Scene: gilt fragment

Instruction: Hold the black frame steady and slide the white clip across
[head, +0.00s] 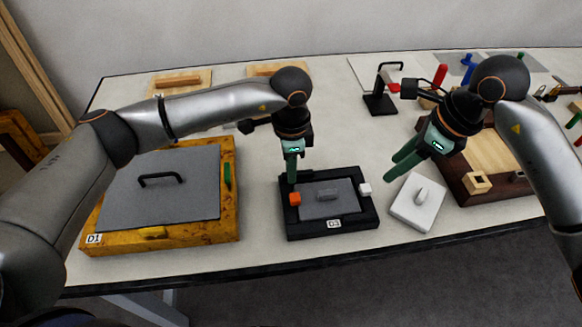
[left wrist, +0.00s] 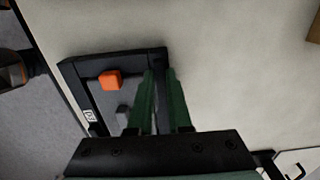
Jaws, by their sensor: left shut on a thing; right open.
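The black frame (head: 333,229) lies flat on the table with a grey panel inside; it also shows in the left wrist view (left wrist: 108,60). The white clip (head: 364,188) sits at the right side of the frame; I cannot make it out in the left wrist view. An orange block (head: 295,199) sits at the left side, and a grey block (head: 327,195) is in the middle. My left gripper (head: 291,180) is shut on the frame's far rim near the left corner. My right gripper (head: 390,168) is open and empty, above and beyond the white clip.
A white square plate with a knob (head: 410,213) lies close to the frame's right. A wooden tray (head: 470,195) is further right. A yellow-framed grey board with a black handle (head: 190,235) fills the left. A black stand (head: 380,104) is behind. Table shows bare in front of the frame.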

